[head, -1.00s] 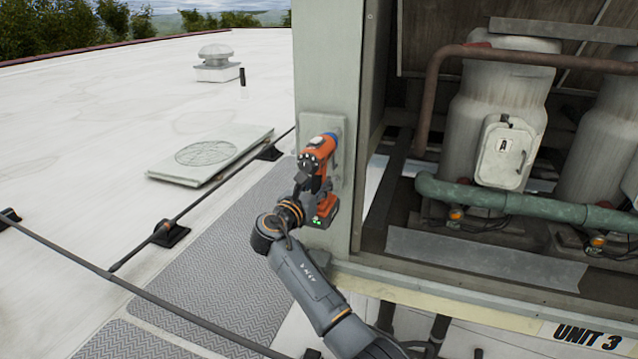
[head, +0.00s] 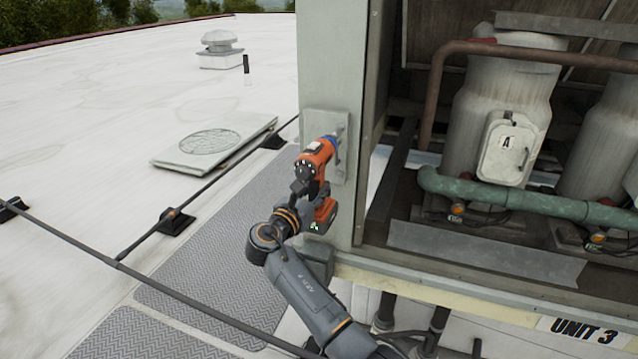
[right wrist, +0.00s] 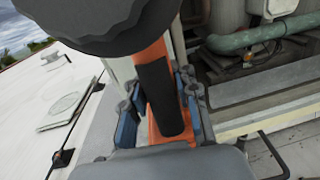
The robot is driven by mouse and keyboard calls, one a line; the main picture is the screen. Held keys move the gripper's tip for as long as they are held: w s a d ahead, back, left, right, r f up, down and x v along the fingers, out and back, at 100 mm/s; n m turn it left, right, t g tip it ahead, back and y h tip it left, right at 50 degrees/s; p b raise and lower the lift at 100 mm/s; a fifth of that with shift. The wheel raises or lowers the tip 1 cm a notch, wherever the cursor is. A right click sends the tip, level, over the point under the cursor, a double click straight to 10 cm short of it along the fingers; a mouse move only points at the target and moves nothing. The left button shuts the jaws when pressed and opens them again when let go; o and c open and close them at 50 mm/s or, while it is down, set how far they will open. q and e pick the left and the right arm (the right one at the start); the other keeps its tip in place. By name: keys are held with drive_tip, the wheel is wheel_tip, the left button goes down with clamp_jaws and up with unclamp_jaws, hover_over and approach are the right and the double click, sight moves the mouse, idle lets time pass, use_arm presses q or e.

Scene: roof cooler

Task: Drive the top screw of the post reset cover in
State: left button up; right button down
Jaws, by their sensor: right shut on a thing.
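My right gripper (head: 304,192) is shut on the handle of an orange and black cordless driver (head: 316,160). In the right wrist view the gripper's fingers (right wrist: 158,105) close around the driver's orange and black handle (right wrist: 163,95). The driver's nose points at the post reset cover (head: 326,124), a pale grey plate on the cabinet's corner post (head: 330,60). The driver hides much of the plate, including its screws. I cannot tell whether the bit touches a screw. My left gripper is not in view.
To the right is the open cabinet bay with grey tanks (head: 505,100), a green pipe (head: 520,196) and a brown pipe (head: 437,85). Left lie a loose panel with a round grille (head: 215,147), a dark rail (head: 180,205) and grey walkway mats (head: 215,285).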

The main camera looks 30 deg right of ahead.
drive_tip(key=shift+r+p+v, duration=0.15)
drive_tip(key=shift+p+v, duration=0.3)
drive_tip(key=shift+v, duration=0.25)
drive_tip(key=shift+r+p+v, duration=0.15)
drive_tip(key=shift+p+v, duration=0.25)
drive_tip(key=shift+v, duration=0.35)
drive_tip(key=shift+s+d, duration=0.1)
